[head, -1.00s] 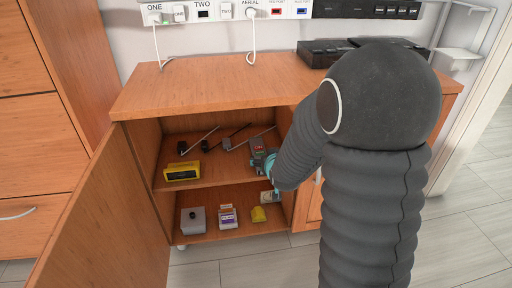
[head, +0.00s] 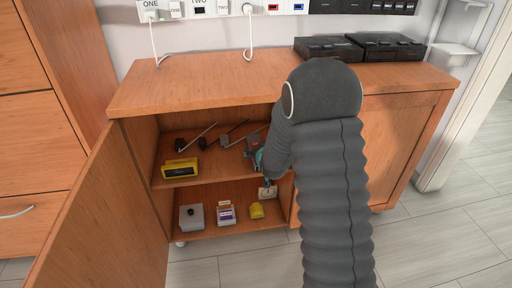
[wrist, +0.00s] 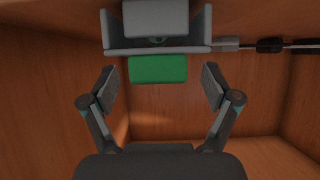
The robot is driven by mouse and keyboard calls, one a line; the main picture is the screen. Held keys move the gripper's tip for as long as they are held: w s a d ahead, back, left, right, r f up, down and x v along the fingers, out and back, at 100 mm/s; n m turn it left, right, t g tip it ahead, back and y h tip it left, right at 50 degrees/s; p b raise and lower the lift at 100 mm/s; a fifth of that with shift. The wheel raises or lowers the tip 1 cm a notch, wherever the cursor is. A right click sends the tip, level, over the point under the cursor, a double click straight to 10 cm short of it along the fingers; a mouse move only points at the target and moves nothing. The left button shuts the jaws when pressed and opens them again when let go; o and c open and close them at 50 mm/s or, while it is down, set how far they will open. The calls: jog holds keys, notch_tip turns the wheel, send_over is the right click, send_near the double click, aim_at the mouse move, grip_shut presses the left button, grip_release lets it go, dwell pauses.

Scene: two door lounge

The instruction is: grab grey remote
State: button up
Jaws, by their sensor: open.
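I cannot tell for sure which thing is the grey remote. A small grey block with a thin rod (head: 225,141) lies on the upper shelf of the open cabinet, beside two black blocks with rods (head: 203,144). A dark grey device (head: 252,142) stands at that shelf's right side, partly hidden by my arm. My gripper (head: 257,158), with teal parts, is beside it in the cabinet opening. In the wrist view my gripper (wrist: 158,85) is open and empty. A green block (wrist: 158,69) and a grey housing (wrist: 156,18) are just beyond its fingertips.
The cabinet door (head: 115,220) stands open at left. A yellow-and-black device (head: 180,168) sits on the upper shelf. The lower shelf holds a grey box with a black knob (head: 191,218), a white-and-purple box (head: 226,214), a yellow item (head: 257,211) and a pale plate (head: 267,192).

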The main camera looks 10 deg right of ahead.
jog(key=shift+x, duration=2.25)
jog(key=shift+r, duration=0.1)
jog(key=c, duration=1.3)
